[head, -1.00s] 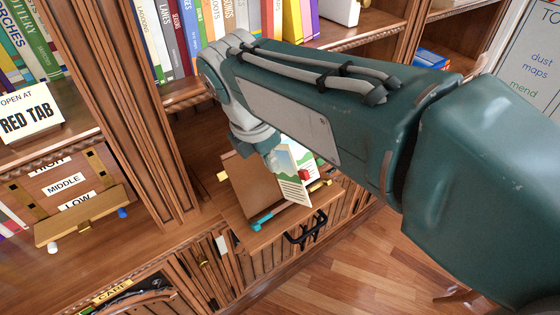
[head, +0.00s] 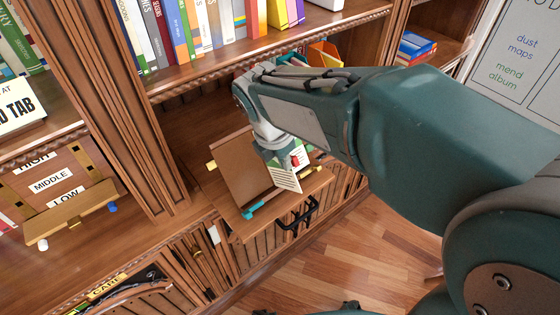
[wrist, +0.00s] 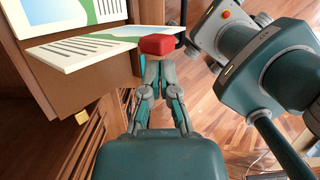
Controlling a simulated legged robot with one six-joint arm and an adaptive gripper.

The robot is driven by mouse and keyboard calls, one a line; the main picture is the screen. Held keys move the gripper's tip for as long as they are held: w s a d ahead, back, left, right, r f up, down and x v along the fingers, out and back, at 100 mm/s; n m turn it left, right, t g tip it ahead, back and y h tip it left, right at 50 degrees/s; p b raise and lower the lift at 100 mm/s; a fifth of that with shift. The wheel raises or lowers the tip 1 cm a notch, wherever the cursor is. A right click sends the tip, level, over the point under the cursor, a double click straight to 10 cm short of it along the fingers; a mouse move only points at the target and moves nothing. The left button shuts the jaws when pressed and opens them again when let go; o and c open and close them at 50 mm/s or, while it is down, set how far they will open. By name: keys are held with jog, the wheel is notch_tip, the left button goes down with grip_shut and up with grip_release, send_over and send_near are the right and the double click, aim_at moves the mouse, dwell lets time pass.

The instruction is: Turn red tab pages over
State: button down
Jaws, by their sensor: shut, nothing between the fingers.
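An open book with a brown cover (head: 240,168) rests on a pulled-out wooden shelf. Its printed white pages (head: 287,179) are on the right side, with a green and blue picture partly hidden by my gripper. The red tab (head: 295,160) sits at the page edge, beside my gripper (head: 280,155). In the wrist view, the red tab (wrist: 158,45) is right at the tips of my shut gripper (wrist: 158,62), on the edge of a page (wrist: 90,52). Whether the fingertips touch the tab I cannot tell. Another page (wrist: 60,15) shows beyond it.
A cyan clip (head: 252,210) and yellow pieces (head: 211,166) lie at the shelf's edges. A black handle (head: 298,215) is below the shelf. Books fill the shelf above. Open floor lies right.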

jog(key=shift+w+d+n, duration=0.25)
jog(key=shift+d+n, duration=0.05)
jog(key=shift+d, duration=0.1)
jog(key=shift+y, duration=0.3)
